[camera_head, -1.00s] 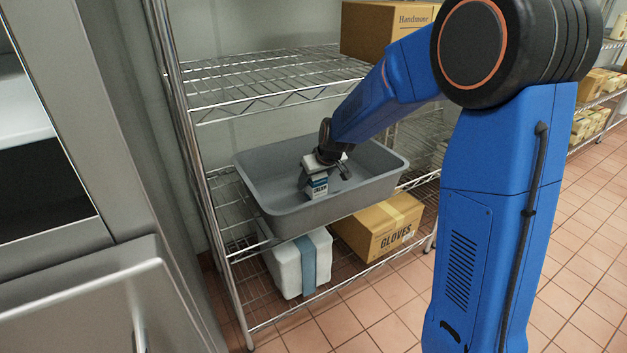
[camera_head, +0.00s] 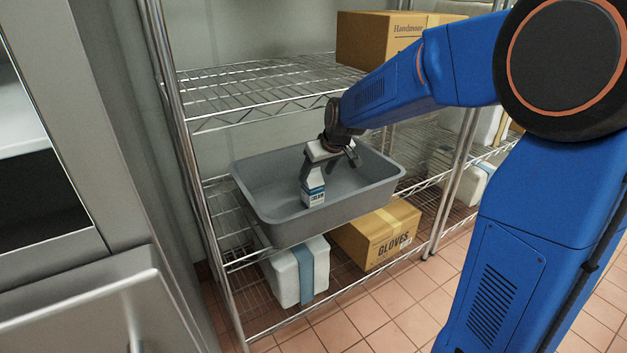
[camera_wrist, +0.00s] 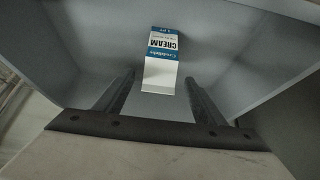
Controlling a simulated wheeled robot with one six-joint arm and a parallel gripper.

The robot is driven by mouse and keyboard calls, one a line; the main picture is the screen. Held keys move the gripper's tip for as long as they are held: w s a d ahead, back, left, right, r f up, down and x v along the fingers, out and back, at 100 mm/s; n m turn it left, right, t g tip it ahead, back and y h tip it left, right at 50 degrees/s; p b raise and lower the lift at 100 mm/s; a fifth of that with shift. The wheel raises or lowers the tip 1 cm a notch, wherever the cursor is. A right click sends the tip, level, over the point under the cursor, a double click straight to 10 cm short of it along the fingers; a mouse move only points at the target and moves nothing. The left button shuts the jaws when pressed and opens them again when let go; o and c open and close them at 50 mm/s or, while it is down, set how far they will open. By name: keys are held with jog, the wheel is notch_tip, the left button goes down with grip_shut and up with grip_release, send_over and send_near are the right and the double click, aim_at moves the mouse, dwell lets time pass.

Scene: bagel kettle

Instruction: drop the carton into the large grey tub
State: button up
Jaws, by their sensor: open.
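The carton (camera_head: 313,186) is a small white and blue cream carton standing inside the large grey tub (camera_head: 290,231). The tub sits on a middle wire shelf. My gripper (camera_head: 335,166) is open above the tub, behind and above the carton in the head view. In the wrist view the carton (camera_wrist: 162,58) lies beyond the fingertips, with its printed face showing, and my open gripper (camera_wrist: 155,85) has clear space between its fingers. The carton appears to rest on the tub floor, apart from the fingers.
A wire shelf (camera_head: 265,90) spans above the tub, with a cardboard box (camera_head: 375,40) on it. A gloves box (camera_head: 380,235) and a white package with a blue band (camera_head: 285,275) sit on the shelf below. A steel cabinet (camera_head: 70,290) stands at the left.

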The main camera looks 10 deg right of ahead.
jog(key=s+d+r+m, duration=0.1)
jog(key=s+d+r, duration=0.2)
jog(key=s, duration=0.7)
jog(key=s+d+r+m, duration=0.1)
jog(key=s+d+r, duration=0.15)
jog(key=s, duration=0.75)
jog(key=s+d+f+h, duration=0.1)
jog(key=s+d, duration=0.1)
jog(key=s, duration=0.7)
jog(key=s+d+f+m+g, duration=0.1)
jog(key=s+f, duration=0.1)
jog(key=s, duration=0.8)
jog(key=shift+d+m+h, duration=0.3)
jog(key=shift+d+h, duration=0.1)
jog(key=shift+s, duration=0.1)
